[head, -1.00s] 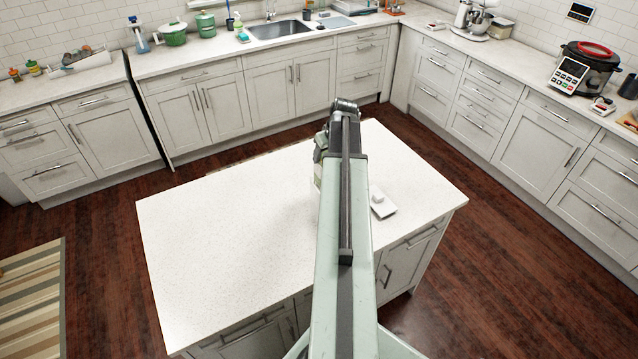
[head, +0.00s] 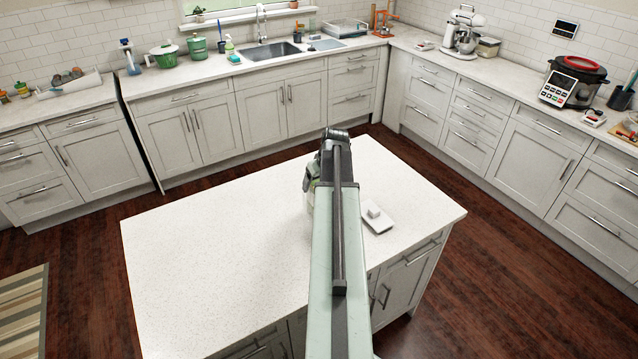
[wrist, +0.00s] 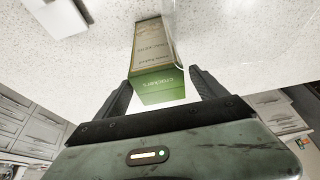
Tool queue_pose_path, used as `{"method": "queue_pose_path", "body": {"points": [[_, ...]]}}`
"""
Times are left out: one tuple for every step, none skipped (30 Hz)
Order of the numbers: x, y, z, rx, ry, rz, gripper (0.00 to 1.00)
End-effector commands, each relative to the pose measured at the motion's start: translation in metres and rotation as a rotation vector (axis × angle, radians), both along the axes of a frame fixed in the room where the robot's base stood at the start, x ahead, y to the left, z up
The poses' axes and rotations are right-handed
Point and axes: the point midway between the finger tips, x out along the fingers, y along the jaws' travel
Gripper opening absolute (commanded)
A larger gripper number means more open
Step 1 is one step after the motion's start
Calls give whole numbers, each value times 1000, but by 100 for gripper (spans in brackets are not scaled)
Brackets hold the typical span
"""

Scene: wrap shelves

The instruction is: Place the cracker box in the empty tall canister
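The cracker box (wrist: 160,86), green with a beige side, stands in the middle of the wrist view, its lettering upside down. My gripper (wrist: 160,76) is open, with one dark finger on each side of the box's near end. A narrow gap shows beside the box, clearer at the right finger. A faint transparent curved edge beside the box in the wrist view may be the tall canister; its shape is hard to make out. In the head view my arm hides the box and most of what is around my gripper.
The white island top (head: 210,230) is largely clear on the left. Counters with a sink (head: 272,54) and a cooker (head: 572,82) line the walls.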

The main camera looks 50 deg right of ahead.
Motion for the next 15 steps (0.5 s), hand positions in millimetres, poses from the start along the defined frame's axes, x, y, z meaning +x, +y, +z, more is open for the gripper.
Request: {"method": "queue_pose_path", "body": {"points": [[0, 0, 0, 0, 0, 0, 81], [0, 0, 0, 0, 0, 0, 81], [0, 0, 0, 0, 0, 0, 81], [0, 0, 0, 0, 0, 0, 81], [0, 0, 0, 0, 0, 0, 81], [0, 0, 0, 0, 0, -1, 81], [0, 0, 0, 0, 0, -1, 81], [0, 0, 1, 0, 0, -1, 81], [0, 0, 2, 0, 0, -1, 81], [-1, 0, 3, 0, 0, -1, 81], [0, 0, 5, 0, 0, -1, 81], [-1, 0, 8, 0, 0, -1, 81], [-3, 1, 11, 0, 0, -1, 81], [-4, 1, 15, -1, 0, -1, 81], [-6, 2, 21, 0, 0, -2, 81]]}}
